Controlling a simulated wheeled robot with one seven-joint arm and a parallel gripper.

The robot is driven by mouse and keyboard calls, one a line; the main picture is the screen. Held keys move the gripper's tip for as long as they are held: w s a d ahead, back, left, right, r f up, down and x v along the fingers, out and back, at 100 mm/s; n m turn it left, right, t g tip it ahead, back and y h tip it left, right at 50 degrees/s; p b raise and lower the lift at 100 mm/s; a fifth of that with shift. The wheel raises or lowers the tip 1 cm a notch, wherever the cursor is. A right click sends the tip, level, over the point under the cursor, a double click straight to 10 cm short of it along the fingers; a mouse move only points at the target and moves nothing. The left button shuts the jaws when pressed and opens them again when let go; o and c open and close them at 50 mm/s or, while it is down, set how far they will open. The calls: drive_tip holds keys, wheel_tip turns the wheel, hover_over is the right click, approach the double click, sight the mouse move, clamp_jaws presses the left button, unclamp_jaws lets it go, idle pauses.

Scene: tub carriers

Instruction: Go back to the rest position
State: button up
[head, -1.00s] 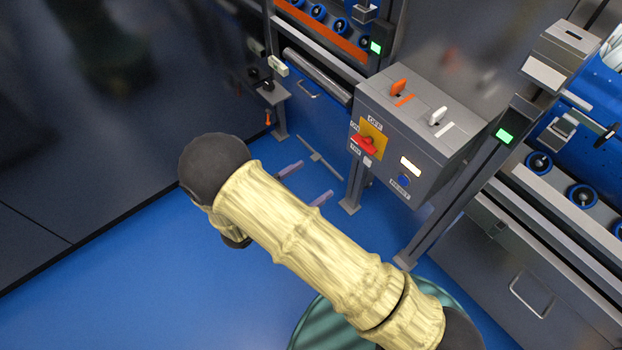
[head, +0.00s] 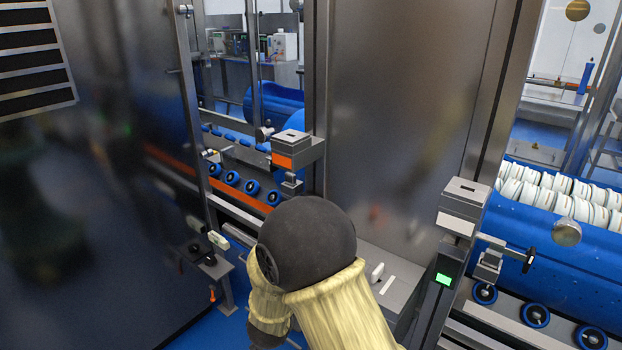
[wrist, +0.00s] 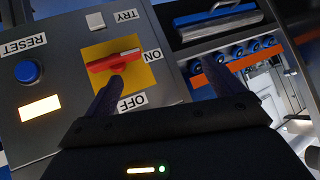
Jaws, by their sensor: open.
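My gripper (wrist: 162,70) is open in the wrist view, its two dark fingers spread with nothing between them. A red rotary switch (wrist: 110,60) on a yellow plate (wrist: 146,75) sits just beyond the left finger; its handle points toward the ON label. I cannot tell the exact gap between finger and switch. A blue reset button (wrist: 28,71) and a lit display (wrist: 40,108) show on that box in the wrist view.
A roller conveyor (head: 240,182) with an orange rail runs behind my arm. At the right a blue tub (head: 540,250) with white discs sits above rollers. A post with a green light (head: 443,280) stands close right of my arm. A dark wall panel fills the left.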

drive_tip(key=s+d+r+n+g+y, duration=0.15)
drive_tip(key=s+d+r+g, duration=0.25)
drive_tip(key=s+d, duration=0.6)
drive_tip(key=s+d+r+n+g, duration=0.3)
drive_tip(key=s+d+r, duration=0.1)
drive_tip(key=s+d, duration=0.6)
wheel_tip(320, 180, up, 13)
drive_tip(key=w+p, duration=0.1)
drive_tip(key=p, duration=1.2)
drive_tip(key=shift+w+d, duration=0.35)
drive_tip(key=shift+w, duration=0.05)
drive_tip(key=shift+f, duration=0.1)
